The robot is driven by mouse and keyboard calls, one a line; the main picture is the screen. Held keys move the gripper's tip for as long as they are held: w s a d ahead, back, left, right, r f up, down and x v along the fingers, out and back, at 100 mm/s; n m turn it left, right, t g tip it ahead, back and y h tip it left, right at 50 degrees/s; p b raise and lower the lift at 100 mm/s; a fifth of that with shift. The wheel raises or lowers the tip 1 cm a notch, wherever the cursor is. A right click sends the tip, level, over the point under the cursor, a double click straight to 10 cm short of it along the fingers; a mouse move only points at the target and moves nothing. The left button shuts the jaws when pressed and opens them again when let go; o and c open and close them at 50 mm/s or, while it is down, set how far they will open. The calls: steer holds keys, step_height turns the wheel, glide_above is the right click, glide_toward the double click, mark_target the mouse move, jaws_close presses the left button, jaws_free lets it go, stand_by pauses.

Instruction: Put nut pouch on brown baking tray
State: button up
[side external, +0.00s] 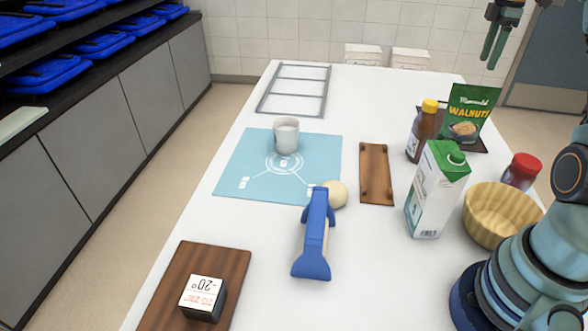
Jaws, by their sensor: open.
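The nut pouch (466,110), green with "WALNUTS" on its front, stands upright at the right rear of the white table. A flat dark brown tray (481,147) shows around the pouch's base, and the pouch appears to stand on it. The bottle and carton partly hide the tray's left and front side. My gripper (489,62) is at the upper right, pointing down, open and empty. It is above the pouch in the picture and apart from it.
A brown bottle (422,133), a milk carton (435,192), a tan bowl (492,219) and a red-lidded jar (520,171) crowd the right side. A blue mat (240,168) holds a white cup (286,136). A small wooden board (376,170) and blue brush-like tool (314,235) lie mid-table.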

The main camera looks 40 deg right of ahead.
steer(key=w+a+r+m+t+h, duration=0.1)
steer(key=w+a+r+m, duration=0.15)
steer(key=a, duration=0.85)
steer(key=w+a+r+m+t, duration=0.1)
steer(key=a+r+m, duration=0.15)
steer(key=a, duration=0.75)
steer(key=s+a+f+m+t, duration=0.1)
steer(key=s+a, duration=0.2)
steer(key=a, duration=0.3)
steer(key=s+a+f+m+t+y, duration=0.1)
steer(key=s+a+f, duration=0.1)
steer(key=a, duration=0.4)
steer(key=s+a+f+m+t, duration=0.1)
steer(key=s+a+f+m, duration=0.1)
steer(key=a, duration=0.4)
steer(key=shift+s+a+f, duration=0.15)
steer(key=shift+s+a, duration=0.2)
steer(key=shift+s, duration=0.5)
